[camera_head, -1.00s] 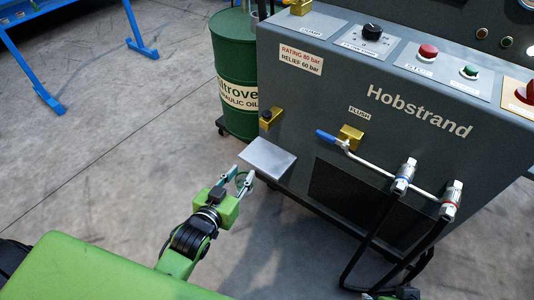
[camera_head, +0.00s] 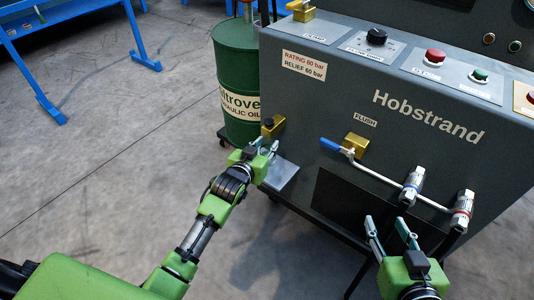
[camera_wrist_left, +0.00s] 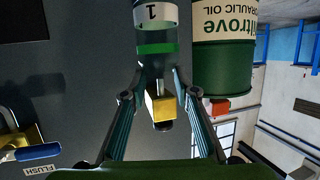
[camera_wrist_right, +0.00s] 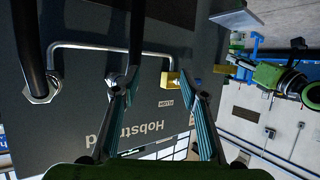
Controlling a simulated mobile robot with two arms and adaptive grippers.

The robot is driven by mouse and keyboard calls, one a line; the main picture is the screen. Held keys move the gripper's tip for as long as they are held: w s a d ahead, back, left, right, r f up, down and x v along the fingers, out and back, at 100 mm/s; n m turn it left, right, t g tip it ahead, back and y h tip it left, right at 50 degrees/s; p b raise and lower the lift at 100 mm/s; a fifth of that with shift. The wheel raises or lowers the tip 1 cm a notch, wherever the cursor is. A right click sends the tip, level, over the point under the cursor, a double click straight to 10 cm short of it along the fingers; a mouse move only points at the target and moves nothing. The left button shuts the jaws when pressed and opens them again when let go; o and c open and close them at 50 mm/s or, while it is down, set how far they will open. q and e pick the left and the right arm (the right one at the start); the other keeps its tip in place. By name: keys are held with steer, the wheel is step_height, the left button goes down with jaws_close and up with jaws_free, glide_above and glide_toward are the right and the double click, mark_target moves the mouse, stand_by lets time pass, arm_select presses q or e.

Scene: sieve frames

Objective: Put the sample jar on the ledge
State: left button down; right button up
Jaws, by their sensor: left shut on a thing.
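In the left wrist view a clear sample jar (camera_wrist_left: 158,66) with a green band and a white label marked 1 sits between the fingers of my left gripper (camera_wrist_left: 160,75), which is shut on it. In the head view this gripper (camera_head: 267,147) is just below a brass valve (camera_head: 273,127) on the machine's left side and largely hides the jar. The ledge (camera_head: 284,178) is a bare grey plate low on the machine, partly behind my left gripper. It also shows in the right wrist view (camera_wrist_right: 235,18). My right gripper (camera_head: 388,225) is open and empty in front of the hoses.
The grey Hobstrand machine (camera_head: 335,105) fills the right side. A blue-handled flush valve (camera_head: 332,145) and a pipe with hose fittings (camera_head: 411,185) stick out of its front. A green oil drum (camera_head: 236,75) stands behind left.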

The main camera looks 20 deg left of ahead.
mark_target(265, 153)
arm_select(q)
steer(key=shift+w, duration=0.55)
steer(key=shift+f, duration=0.2)
step_height(265, 153, down, 3)
steer(key=shift+d+b, duration=0.1)
steer(key=shift+b, duration=0.85)
arm_select(e)
step_height(265, 153, up, 11)
steer(key=w+a+t+y, duration=0.1)
steer(key=w+a+t, duration=0.1)
steer(key=t, duration=0.3)
steer(key=shift+w+t+y, duration=0.2)
steer(key=shift+t+y, duration=0.1)
steer(key=shift+y, duration=0.1)
arm_select(q)
steer(key=shift+f, duration=0.1)
arm_select(e)
steer(key=shift+f, duration=0.1)
arm_select(q)
steer(key=c, duration=1.6)
jaws_free()
